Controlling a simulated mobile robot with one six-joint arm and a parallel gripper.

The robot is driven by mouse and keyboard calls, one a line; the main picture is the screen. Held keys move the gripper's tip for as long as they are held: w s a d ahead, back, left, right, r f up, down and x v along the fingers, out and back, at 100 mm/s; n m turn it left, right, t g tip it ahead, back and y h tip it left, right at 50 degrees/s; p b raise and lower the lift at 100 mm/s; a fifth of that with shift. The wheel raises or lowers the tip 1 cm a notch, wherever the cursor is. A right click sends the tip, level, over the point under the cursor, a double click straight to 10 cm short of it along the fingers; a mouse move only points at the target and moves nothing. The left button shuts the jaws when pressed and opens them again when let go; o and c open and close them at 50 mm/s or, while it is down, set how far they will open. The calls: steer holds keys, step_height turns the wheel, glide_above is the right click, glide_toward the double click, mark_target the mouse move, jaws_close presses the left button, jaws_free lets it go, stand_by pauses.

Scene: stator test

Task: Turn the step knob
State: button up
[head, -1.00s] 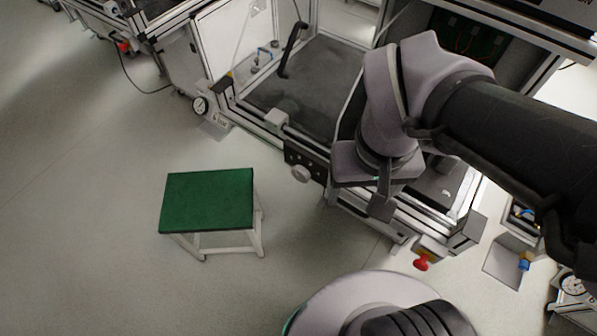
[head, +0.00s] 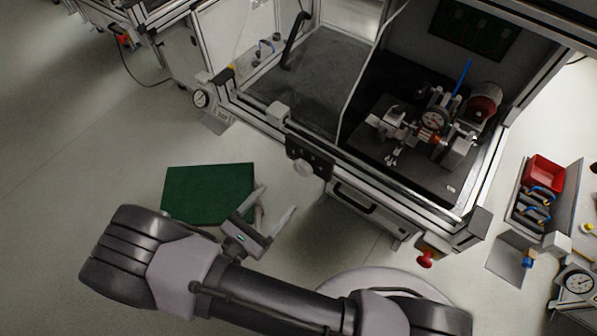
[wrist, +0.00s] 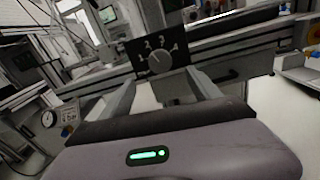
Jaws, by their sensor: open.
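The step knob (head: 303,168) is a round grey dial on a dark panel (head: 318,160) at the front edge of the test bench. In the wrist view the knob (wrist: 160,60) is seen face-on, with the numbers 1 to 4 around it and a pointer line. My gripper (head: 280,202) is open and empty, below and left of the knob in the head view, its fingers toward the bench. In the wrist view the knob shows beyond and between the two fingertips, apart from them.
A red emergency button (head: 427,258) is at the bench's right front corner. A drawer handle (head: 353,197) sits below the bench edge. A pressure gauge (head: 201,98) is left. Floor is clear before the knob.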

mark_target(300, 172)
steer(key=b+x, duration=0.2)
steer(key=x, duration=0.8)
steer(key=shift+w+d, duration=0.2)
steer(key=c, duration=1.4)
